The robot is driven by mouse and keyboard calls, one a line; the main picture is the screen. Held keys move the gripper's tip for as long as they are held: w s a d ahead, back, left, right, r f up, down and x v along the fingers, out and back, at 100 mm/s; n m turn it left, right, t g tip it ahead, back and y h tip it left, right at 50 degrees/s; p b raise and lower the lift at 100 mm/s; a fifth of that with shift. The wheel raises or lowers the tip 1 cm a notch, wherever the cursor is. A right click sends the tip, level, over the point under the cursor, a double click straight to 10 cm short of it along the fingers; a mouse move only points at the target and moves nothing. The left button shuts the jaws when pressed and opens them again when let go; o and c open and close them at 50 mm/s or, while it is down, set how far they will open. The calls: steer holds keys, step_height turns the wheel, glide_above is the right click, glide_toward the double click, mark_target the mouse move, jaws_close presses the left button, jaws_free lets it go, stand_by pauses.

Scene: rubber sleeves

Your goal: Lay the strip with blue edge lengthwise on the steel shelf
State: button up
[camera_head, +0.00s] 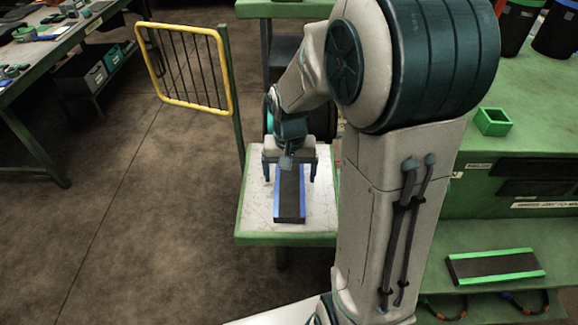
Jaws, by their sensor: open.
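A dark strip with blue edges (289,197) lies on a small white-topped stand with a green rim (262,222), its length running away from me. My gripper (290,172) is open above the strip's far part, with one finger on each side of it. I cannot tell whether the fingers touch the strip. The strip's far end is hidden under my gripper. I cannot tell which surface is the steel shelf.
A second dark strip with green edges (494,267) lies on a low green shelf at the right. A green box (492,121) stands on the green bench above. A yellow-framed gate (187,66) stands left of the stand.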

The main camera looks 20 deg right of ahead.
step_height(320, 180, up, 14)
steer(key=s+f+n+t, duration=0.3)
steer(key=s+f, duration=0.1)
steer(key=s, duration=1)
steer(key=shift+a+n+b, duration=0.4)
